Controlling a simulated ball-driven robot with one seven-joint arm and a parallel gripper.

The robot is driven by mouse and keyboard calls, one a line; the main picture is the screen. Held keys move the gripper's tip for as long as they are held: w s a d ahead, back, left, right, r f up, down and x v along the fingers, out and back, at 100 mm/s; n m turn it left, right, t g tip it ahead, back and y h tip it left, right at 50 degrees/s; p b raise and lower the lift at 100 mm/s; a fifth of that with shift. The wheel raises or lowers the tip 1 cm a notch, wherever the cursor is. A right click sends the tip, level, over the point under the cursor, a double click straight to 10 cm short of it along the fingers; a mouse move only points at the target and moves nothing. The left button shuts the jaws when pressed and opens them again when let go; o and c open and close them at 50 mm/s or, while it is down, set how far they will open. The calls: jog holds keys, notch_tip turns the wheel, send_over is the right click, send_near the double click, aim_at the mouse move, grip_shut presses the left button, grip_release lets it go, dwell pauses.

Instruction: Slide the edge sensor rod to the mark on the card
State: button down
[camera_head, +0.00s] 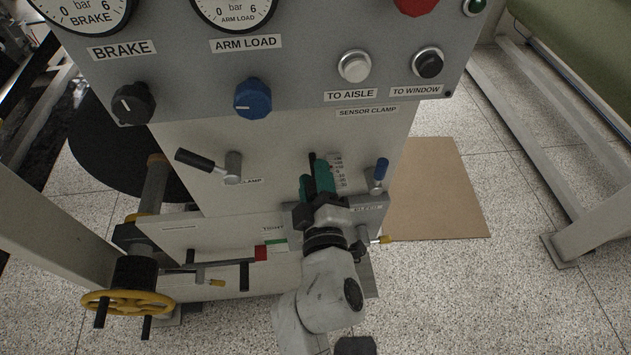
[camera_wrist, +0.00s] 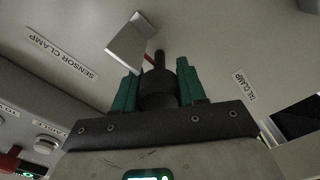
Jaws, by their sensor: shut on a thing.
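My gripper (camera_head: 316,178), with green fingers, is in front of the pale machine panel below the control box. In the wrist view its fingers (camera_wrist: 158,78) are shut on a dark round knob (camera_wrist: 158,92). A thin dark rod end (camera_wrist: 159,58) stands out beyond the knob, with a small red piece beside it. In the head view the dark rod end (camera_head: 312,159) shows just past the fingers. The card (camera_head: 337,168), with a printed scale, is right beside it; its marks are too small to read. A pale plate (camera_wrist: 128,42) shows near the rod in the wrist view.
A blue-handled lever (camera_head: 381,170) is close on the right of my gripper. A black-handled lever (camera_head: 203,162) is to the left. The control box (camera_head: 300,70) overhangs above. A yellow handwheel (camera_head: 127,302) is at lower left, and brown board (camera_head: 437,190) lies on the floor.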

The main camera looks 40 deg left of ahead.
jog(key=c, duration=0.7)
grip_release()
jog(key=shift+o, duration=0.2)
jog(key=v, duration=1)
jog(key=shift+s+d, duration=0.2)
jog(key=shift+d, duration=0.1)
jog(key=w+d+f+m+g+h, duration=0.15)
jog(key=d+f+m+h, duration=0.25)
jog(key=d, duration=0.5)
jog(key=w+d+f+m+h, duration=0.3)
jog(key=d+f+m+h, duration=0.1)
jog(key=d, duration=0.5)
jog(key=w+d+f+m+h, duration=0.2)
jog(key=d+f+m+h, duration=0.15)
jog(key=d, duration=0.55)
jog(key=s+d+f+m+g+h, duration=0.1)
jog(key=s+d+f+m+g, duration=0.2)
jog(key=s+d, duration=0.5)
jog(key=s+d+f+m+g+h, duration=0.1)
jog(key=s+d+f+m+g, duration=0.2)
jog(key=s+d+m+g, duration=0.3)
jog(key=s+d+m, duration=0.1)
jog(key=s+d, duration=0.2)
jog(key=s, duration=0.1)
